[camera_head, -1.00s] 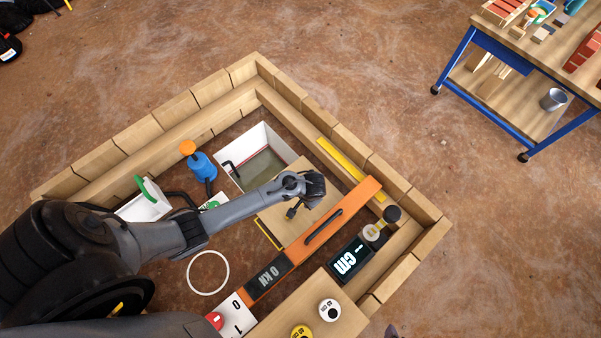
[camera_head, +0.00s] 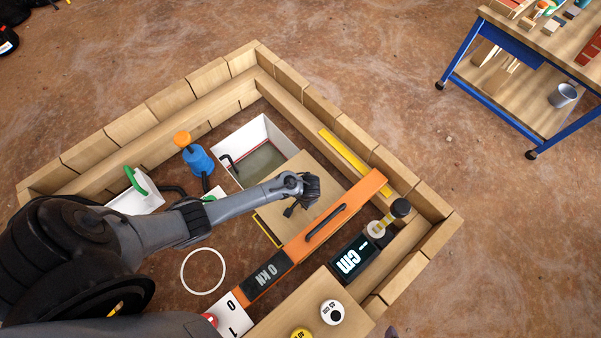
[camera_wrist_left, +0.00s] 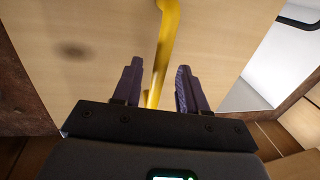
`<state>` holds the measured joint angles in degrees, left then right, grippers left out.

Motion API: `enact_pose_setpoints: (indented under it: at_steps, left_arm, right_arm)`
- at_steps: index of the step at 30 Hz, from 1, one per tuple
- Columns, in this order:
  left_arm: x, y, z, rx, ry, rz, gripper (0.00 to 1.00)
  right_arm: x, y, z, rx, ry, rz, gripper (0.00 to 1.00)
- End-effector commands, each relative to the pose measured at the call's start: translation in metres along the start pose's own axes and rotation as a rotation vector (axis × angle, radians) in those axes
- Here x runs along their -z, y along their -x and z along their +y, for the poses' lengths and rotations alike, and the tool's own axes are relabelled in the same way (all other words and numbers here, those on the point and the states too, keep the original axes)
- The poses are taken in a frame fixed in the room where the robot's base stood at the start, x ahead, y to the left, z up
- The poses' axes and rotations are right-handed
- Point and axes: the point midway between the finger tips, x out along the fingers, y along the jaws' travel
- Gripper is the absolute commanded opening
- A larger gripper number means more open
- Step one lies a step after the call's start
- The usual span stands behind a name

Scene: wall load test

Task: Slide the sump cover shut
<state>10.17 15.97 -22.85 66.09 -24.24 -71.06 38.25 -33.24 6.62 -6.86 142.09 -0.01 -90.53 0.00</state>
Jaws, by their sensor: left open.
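The sump (camera_head: 262,160) is a white-walled square pit in the middle of the timber frame, partly open with its floor showing. The sump cover (camera_head: 312,176) is a pale wooden panel to its right, partly under my left arm. In the left wrist view the cover (camera_wrist_left: 90,35) fills much of the picture, with the white sump wall (camera_wrist_left: 270,65) at right. A yellow handle (camera_wrist_left: 165,40) on the cover runs between the fingers of my left gripper (camera_wrist_left: 157,92). The left gripper (camera_head: 290,211) is open over the cover. My right gripper is not in view.
An orange beam (camera_head: 333,219) with a dark handle and a "0 kN" display lies right of the cover. A blue pump (camera_head: 198,160) and a white box with a green handle (camera_head: 137,195) are at left. Timber walls (camera_head: 165,108) surround the area. A blue-framed cart (camera_head: 520,85) stands outside.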

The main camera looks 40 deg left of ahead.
Motion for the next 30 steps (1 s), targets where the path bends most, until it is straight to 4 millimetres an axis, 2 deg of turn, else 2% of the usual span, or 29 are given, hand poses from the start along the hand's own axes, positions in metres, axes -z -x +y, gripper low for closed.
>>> enact_pose_setpoints:
  at_steps: [6,15,26,30]
  left_arm:
    - [0.0,0.0,0.0,0.0,0.0,0.0,0.42]
    - [0.0,0.0,0.0,0.0,0.0,0.0,0.0]
    - [0.0,0.0,-0.002,0.001,0.0,-0.001,0.0]
    - [0.0,-0.001,-0.012,0.002,0.001,-0.003,0.0]
  right_arm:
    - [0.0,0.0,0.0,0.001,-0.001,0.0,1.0]
    - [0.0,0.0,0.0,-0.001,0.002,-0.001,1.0]
    - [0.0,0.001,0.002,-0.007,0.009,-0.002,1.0]
    - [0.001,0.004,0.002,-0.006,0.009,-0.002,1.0]
